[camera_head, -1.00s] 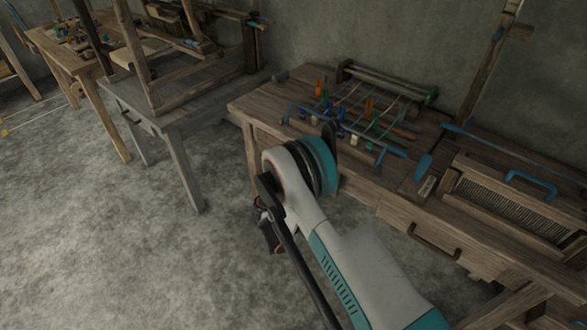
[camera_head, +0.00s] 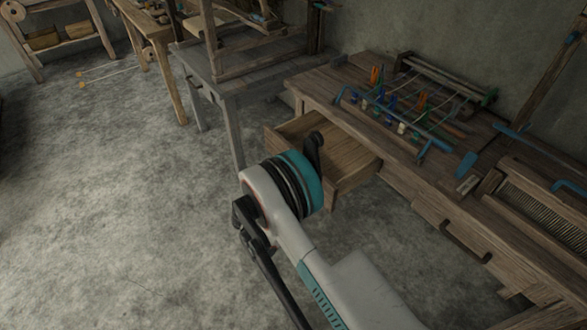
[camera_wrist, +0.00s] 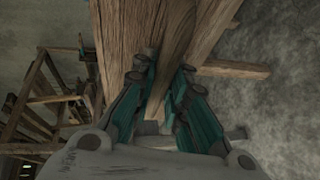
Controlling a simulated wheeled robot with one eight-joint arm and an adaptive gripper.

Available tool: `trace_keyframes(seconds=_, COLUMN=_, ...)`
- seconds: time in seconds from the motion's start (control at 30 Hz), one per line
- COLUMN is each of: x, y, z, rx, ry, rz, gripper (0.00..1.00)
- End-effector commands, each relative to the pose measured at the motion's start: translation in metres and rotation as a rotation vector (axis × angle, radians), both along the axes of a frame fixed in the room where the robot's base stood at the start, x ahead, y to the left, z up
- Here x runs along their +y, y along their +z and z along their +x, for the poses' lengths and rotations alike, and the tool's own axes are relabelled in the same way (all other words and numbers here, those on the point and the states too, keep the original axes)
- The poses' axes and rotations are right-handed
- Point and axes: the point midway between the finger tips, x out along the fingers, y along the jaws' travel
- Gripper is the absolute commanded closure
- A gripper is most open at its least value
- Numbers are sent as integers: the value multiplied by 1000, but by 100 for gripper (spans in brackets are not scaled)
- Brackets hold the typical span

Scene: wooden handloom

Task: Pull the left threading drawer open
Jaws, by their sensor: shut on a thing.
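The left threading drawer (camera_head: 350,160) is wooden and stands pulled out from under the left part of the loom table. Its open top and bare inside show in the head view; my wrist covers part of its front. In the wrist view, my gripper (camera_wrist: 168,75) has its teal fingers close together against the drawer's wooden front (camera_wrist: 178,35). In the head view my arm hides the fingertips.
The table (camera_head: 400,180) holds several colored pegs and threads (camera_head: 400,108) and a reed frame (camera_head: 540,215). A second drawer has a dark handle (camera_head: 466,243) to the right. A grey table (camera_head: 235,85) stands at the left. Open floor (camera_head: 120,210) lies left of my arm.

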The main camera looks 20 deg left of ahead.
Motion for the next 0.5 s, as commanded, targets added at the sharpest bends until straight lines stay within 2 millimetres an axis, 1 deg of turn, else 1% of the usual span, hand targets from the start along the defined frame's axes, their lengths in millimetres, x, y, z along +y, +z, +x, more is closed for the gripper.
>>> trace_keyframes(seconds=0.37, x=0, y=-1, z=-2, rx=2, ry=-3, rz=1, gripper=100)
trace_keyframes(seconds=0.4, x=0, y=-1, z=-2, rx=2, ry=-3, rz=1, gripper=77)
trace_keyframes(seconds=0.5, x=0, y=-1, z=-2, rx=1, ry=-2, rz=1, gripper=77)
